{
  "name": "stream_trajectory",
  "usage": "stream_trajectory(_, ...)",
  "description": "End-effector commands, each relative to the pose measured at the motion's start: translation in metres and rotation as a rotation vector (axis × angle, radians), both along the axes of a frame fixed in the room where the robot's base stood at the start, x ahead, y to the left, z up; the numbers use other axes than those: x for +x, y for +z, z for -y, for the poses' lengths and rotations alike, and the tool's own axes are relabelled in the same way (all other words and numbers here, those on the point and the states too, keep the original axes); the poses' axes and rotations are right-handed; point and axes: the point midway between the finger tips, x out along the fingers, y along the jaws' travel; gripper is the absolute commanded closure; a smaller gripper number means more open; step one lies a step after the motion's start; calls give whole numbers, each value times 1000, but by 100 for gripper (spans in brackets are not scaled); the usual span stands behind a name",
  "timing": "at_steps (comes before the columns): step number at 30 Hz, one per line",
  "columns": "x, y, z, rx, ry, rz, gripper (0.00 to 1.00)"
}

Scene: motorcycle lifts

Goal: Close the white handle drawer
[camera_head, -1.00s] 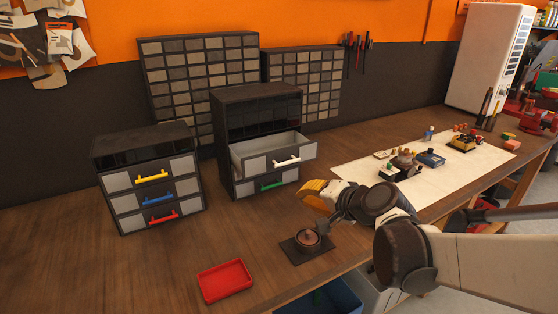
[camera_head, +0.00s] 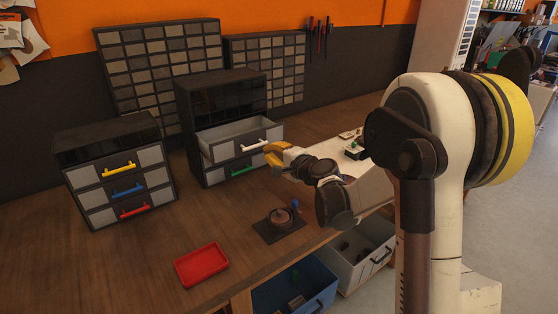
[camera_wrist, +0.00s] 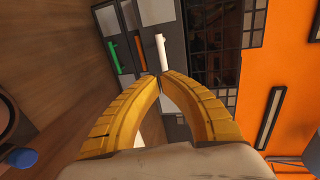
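The drawer with the white handle (camera_head: 253,146) is pulled out of the right-hand dark cabinet (camera_head: 184,103). Its grey open box (camera_head: 232,126) shows above the front. My gripper (camera_head: 268,149) is just in front of the drawer front, at the right end of the handle. In the wrist view, my two yellow fingers (camera_wrist: 160,79) meet at their tips, with no object seen between them. The white handle (camera_wrist: 161,50) lies just beyond the tips. I cannot tell whether they touch it. The fingers hide part of the drawer front.
A green-handled drawer (camera_head: 243,169) sits shut below. A second cabinet (camera_head: 70,150) with yellow, blue and red handles stands to the left. A red tray (camera_head: 201,265) and a dark plate with a round part (camera_head: 280,222) lie on the bench in front.

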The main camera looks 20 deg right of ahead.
Motion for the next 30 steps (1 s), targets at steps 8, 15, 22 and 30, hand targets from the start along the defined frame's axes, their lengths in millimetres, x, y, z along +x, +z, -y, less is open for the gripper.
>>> stream_trajectory(8, 35, -8, -11, 0, 0, 0, 100)
stream_trajectory(15, 40, -8, -13, 0, 0, 0, 100)
stream_trajectory(22, 41, -8, -13, 0, 0, 0, 100)
stream_trajectory(30, 92, -9, -31, -1, 2, -1, 100)
